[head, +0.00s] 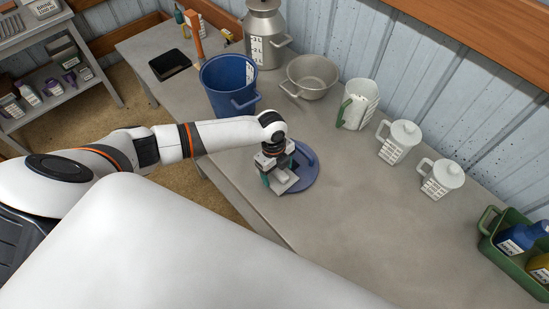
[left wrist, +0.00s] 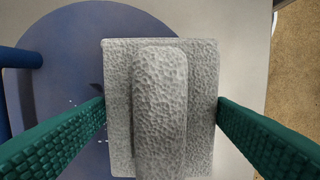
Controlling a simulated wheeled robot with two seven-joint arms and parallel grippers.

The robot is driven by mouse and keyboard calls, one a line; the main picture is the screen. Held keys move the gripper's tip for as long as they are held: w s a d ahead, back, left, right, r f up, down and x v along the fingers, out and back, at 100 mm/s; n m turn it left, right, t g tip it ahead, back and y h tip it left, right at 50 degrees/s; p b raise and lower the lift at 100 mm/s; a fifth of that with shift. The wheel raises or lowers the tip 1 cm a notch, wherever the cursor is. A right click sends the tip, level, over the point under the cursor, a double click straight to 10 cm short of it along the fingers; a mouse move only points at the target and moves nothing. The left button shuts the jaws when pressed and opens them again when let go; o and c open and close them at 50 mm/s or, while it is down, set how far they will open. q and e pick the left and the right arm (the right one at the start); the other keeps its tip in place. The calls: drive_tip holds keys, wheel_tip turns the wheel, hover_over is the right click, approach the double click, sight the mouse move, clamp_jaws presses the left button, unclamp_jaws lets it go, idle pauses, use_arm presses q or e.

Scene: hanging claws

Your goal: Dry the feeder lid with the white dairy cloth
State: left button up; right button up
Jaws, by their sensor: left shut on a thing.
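The blue feeder lid (head: 307,172) lies flat on the grey table, with its handle (left wrist: 20,58) at the left edge of the left wrist view. A few small pale drops and dark marks show on the lid there. My left gripper (head: 279,180) is over the lid's left part. It is shut on the pale, pebbled white cloth (left wrist: 160,100), a flat pad with a raised ridge, between its green fingers. The cloth covers part of the lid; whether it touches the lid I cannot tell. My right gripper is not in view.
A blue bucket (head: 228,82) stands behind my left arm. Beyond are a milk can (head: 264,30), a metal bowl (head: 313,75), a white jug (head: 360,108) and two lidded jugs (head: 400,142). A green crate (head: 512,262) holds bottles at right. The table's front middle is clear.

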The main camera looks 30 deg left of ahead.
use_arm(q)
drive_tip(key=shift+s+d, duration=0.2)
drive_tip(key=shift+d, duration=0.3)
drive_tip(key=shift+w+a+r, duration=0.1)
drive_tip(key=shift+w+a, duration=0.2)
drive_tip(key=shift+a, duration=0.6)
drive_tip(key=shift+w+a, duration=0.3)
drive_tip(key=shift+a, duration=0.55)
drive_tip(key=shift+s+d+p, duration=0.3)
drive_tip(key=shift+d+p, duration=0.05)
drive_tip(key=shift+d, duration=0.55)
wheel_tip(320, 180, up, 7)
drive_tip(key=p, duration=0.6)
drive_tip(key=shift+p, duration=0.4)
